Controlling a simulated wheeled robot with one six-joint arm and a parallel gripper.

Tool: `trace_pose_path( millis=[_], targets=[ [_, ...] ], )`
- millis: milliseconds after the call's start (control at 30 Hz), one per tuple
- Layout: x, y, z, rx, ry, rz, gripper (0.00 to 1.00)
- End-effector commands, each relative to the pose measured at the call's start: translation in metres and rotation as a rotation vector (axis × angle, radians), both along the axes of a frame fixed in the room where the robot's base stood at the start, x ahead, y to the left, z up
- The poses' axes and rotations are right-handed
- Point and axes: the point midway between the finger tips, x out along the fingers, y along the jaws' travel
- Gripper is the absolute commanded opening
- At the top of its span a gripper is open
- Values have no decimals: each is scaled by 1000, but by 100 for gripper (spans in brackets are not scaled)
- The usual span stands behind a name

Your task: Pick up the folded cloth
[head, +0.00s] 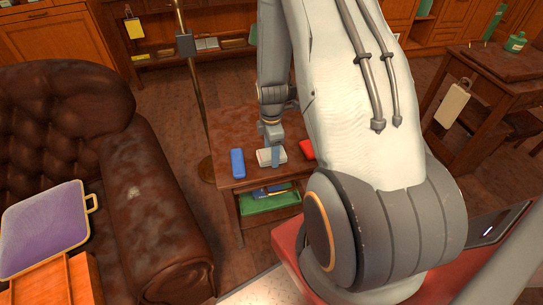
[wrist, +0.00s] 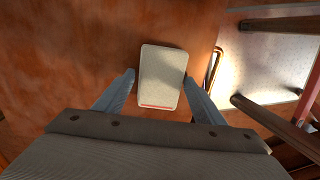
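The folded cloth (head: 265,158) is a small cream-white block with rounded corners, lying on the low wooden side table (head: 225,125). In the wrist view the cloth (wrist: 160,75) shows a thin red stripe along its near edge. My gripper (head: 273,152) is right over it, pointing down. In the wrist view my gripper (wrist: 159,76) is open, one blue-grey finger on each side of the cloth. The left finger is slightly apart from it; the right finger is very close, and I cannot tell if it touches. My finger hides part of the cloth in the head view.
A blue case (head: 237,163) lies left of the cloth and a red item (head: 307,150) right of it. A green tray (head: 270,200) sits on the shelf below. A leather sofa (head: 150,200) stands left, a thin metal stand (head: 196,95) behind the table's left side.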

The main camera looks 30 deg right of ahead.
Motion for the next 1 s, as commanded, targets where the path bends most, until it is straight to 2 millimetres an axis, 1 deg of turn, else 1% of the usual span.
trace_pose_path(
  millis=[33, 100, 200, 467, 633, 767, 1000],
  targets=[
    [0, 0, 0, 0, 0, 0, 55],
    [0, 0, 0, 0, 0, 0, 43],
    [0, 0, 0, 0, 0, 0, 29],
    [0, 0, 2, 0, 0, 0, 29],
    [1, 0, 13, -1, -2, 0, 29],
    [1, 0, 31, -1, -3, 0, 29],
    [1, 0, 74, -1, -4, 0, 29]
  ],
)
